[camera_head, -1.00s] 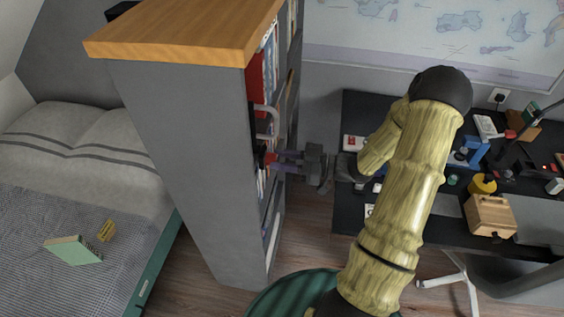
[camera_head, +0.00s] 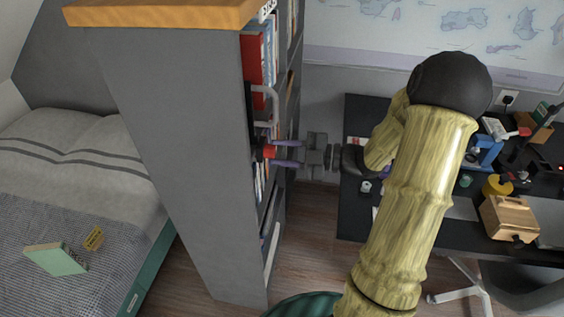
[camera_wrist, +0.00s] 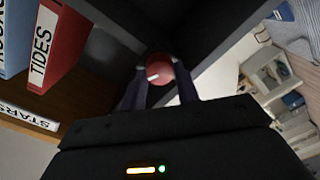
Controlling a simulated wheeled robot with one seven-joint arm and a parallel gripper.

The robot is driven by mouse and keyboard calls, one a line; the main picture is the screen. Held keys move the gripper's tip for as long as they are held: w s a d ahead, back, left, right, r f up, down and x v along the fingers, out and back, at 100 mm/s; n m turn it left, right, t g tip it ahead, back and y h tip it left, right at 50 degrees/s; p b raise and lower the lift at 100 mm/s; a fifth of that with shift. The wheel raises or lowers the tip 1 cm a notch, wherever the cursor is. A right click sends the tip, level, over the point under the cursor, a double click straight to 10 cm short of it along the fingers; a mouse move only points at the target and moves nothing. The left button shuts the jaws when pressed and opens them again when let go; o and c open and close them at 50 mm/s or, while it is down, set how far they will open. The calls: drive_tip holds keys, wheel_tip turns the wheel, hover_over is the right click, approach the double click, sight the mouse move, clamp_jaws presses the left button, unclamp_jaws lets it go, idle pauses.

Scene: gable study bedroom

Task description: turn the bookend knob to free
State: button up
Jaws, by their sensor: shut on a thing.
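The bookend knob is red and round with a white mark on its face. In the wrist view the knob (camera_wrist: 160,70) sits between my two fingertips, with the white mark pointing to the lower left. In the head view the red knob (camera_head: 268,152) shows at the open side of the tall grey bookcase (camera_head: 165,130). My gripper (camera_head: 285,152) reaches in from the right, its fingers shut on the knob; it also shows in the wrist view (camera_wrist: 160,92). The dark bookend behind the knob is mostly hidden.
Red and blue books stand on the shelf, one a red book marked TIDES (camera_wrist: 55,45). A dark desk (camera_head: 400,215) with a wooden box (camera_head: 508,215) and small items is at the right. A bed (camera_head: 75,190) with a green book (camera_head: 55,260) is at the left.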

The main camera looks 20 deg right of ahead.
drive_tip(key=n+b, duration=0.2)
drive_tip(key=b, duration=0.1)
drive_tip(key=n+b, duration=0.3)
drive_tip(key=shift+s+f, duration=0.1)
drive_tip(key=shift+f, duration=0.1)
drive_tip(key=shift+r+b, duration=0.1)
drive_tip(key=shift+b, duration=0.2)
drive_tip(key=o, duration=1)
drive_tip(key=v, duration=1.7)
drive_tip(key=shift+s+d, duration=0.15)
